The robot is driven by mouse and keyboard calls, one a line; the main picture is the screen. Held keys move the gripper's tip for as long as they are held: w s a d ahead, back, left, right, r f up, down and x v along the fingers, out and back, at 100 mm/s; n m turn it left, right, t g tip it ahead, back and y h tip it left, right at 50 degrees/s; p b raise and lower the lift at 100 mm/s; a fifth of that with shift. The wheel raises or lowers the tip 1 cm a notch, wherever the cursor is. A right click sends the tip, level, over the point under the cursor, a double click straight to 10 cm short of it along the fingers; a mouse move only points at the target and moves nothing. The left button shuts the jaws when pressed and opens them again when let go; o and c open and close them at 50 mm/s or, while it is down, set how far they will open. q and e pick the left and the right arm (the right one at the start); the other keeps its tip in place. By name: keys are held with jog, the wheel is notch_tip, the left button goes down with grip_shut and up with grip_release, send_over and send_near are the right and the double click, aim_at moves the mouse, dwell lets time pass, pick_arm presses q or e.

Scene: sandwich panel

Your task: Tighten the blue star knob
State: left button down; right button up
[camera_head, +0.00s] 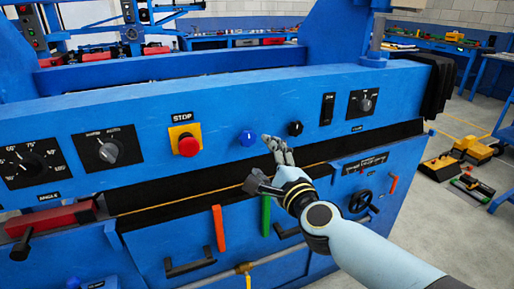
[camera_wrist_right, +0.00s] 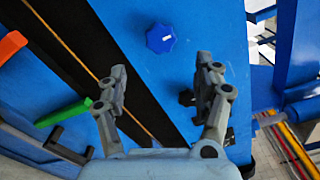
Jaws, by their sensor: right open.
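The blue star knob (camera_head: 248,138) sits on the blue machine panel, right of the red stop button, with a white mark on its face. In the right wrist view the knob (camera_wrist_right: 160,38) is beyond the fingertips, roughly between their lines, with a clear gap. My right gripper (camera_head: 264,161) is open and empty, just below and right of the knob in the head view. Its two fingers also show apart in the right wrist view (camera_wrist_right: 160,80). They do not touch the knob. My left gripper is not in view.
A red stop button (camera_head: 188,145) on a yellow plate is left of the knob. A black knob (camera_head: 295,128) is close on its right. Green (camera_head: 266,215) and orange (camera_head: 218,228) handles hang below. A dark slot runs under the panel.

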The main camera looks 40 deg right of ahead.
jog(key=shift+v, duration=1.9)
